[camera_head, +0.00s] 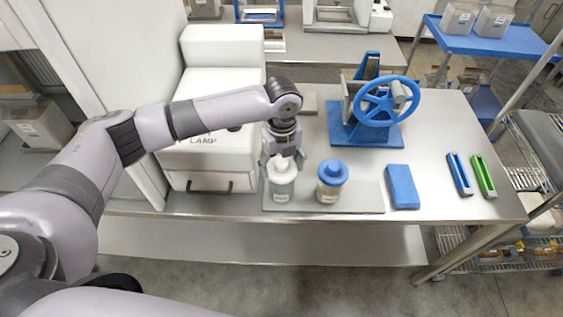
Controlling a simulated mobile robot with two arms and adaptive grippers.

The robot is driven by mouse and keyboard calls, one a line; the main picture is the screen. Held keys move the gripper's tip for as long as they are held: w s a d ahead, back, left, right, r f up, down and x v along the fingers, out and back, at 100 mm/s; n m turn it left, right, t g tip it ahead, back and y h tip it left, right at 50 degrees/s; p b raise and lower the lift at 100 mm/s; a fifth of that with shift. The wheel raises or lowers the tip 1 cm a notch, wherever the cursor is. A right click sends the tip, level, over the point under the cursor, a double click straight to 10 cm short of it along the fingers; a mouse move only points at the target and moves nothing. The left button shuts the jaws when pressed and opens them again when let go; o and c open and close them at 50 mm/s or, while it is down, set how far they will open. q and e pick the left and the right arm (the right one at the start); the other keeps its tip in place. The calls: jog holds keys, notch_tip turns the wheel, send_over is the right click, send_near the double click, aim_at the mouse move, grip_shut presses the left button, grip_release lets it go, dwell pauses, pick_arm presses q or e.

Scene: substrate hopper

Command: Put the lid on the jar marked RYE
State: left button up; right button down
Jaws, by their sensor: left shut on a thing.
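A jar with a pale green body (282,189) stands upright on a thin grey mat (360,197) near the front edge of the bench. A white lid (281,168) is at its mouth. I cannot tell whether it is seated or just above. My left gripper (282,161) points down over this jar and is shut on the white lid. A second jar (328,191), with a tan body and a blue lid (333,172), stands just to the right. The jar labels are too small to read, so I cannot tell which says RYE. My right gripper is out of view.
A white lamp housing (209,155) stands left of the jars. A blue handwheel device (372,105) stands behind them. A blue block (402,187) and blue (459,174) and green (483,176) holders lie to the right. Bare bench shows between these.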

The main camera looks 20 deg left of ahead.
pick_arm(q)
jog(key=shift+f, duration=0.1)
jog(key=o, duration=0.9)
notch_tip(320, 180, up, 12)
dwell(0.5)
